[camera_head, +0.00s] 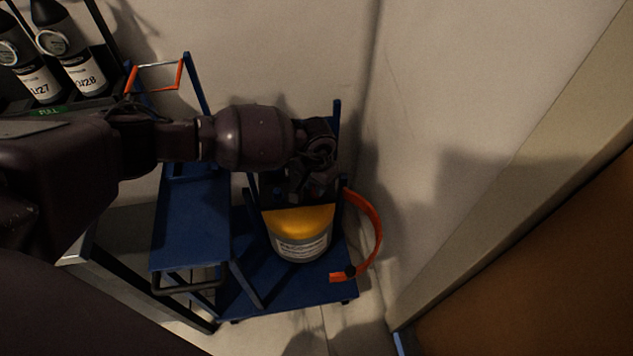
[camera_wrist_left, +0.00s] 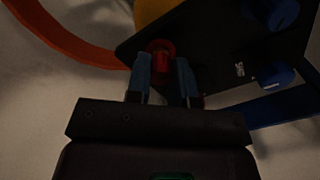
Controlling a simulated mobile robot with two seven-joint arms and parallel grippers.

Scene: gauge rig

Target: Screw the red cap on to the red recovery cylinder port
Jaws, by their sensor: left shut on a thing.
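The recovery cylinder (camera_head: 298,240), with a yellow top and a grey body with a label, stands on a blue cart. My left gripper (camera_wrist_left: 165,78) is shut on the red cap (camera_wrist_left: 160,50), at the edge of a dark panel (camera_wrist_left: 215,45) with blue knobs. In the left wrist view the cap lies between the two blue-grey fingers. The red port cannot be told apart from the cap, so I cannot tell how the threads sit. In the head view my left gripper (camera_head: 316,182) is above the cylinder's far side, and the cap is hidden. My right gripper is not in view.
The blue cart (camera_head: 290,292) stands by the wall. An orange strap (camera_head: 374,235) curves out right of the cylinder and shows in the wrist view (camera_wrist_left: 70,42). Dark bottles (camera_head: 75,55) stand on a rack at upper left. An orange-brown door (camera_head: 540,280) is at right.

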